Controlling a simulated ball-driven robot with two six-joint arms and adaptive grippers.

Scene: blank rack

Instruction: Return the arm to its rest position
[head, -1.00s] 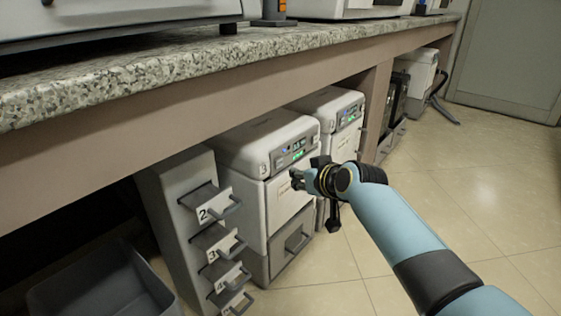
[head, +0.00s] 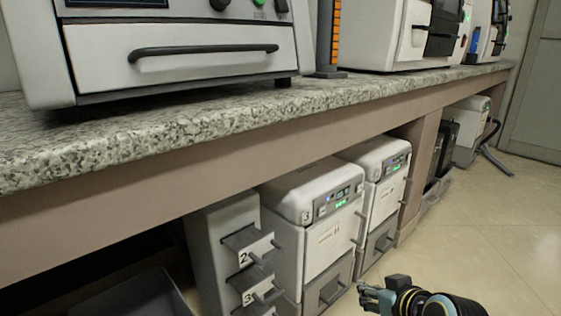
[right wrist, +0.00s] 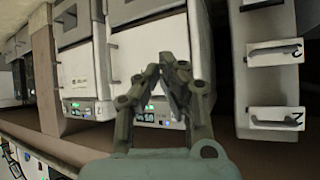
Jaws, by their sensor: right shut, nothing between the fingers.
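My right gripper (head: 366,292) is at the bottom edge of the head view, in front of the white cabinets under the bench. It is shut and empty, and its arm is mostly cut off by the frame. In the right wrist view its fingers (right wrist: 172,62) come together at the tips, with a white cabinet (right wrist: 140,55) behind them. The fingers appear apart from the cabinet. My left gripper is not in view.
A granite bench top (head: 210,125) runs across, carrying a white machine with a black handle (head: 200,50). Below stand a numbered drawer rack (head: 225,255) and white units (head: 320,215). A grey bin (head: 130,297) sits lower left. Floor (head: 490,240) at right is clear.

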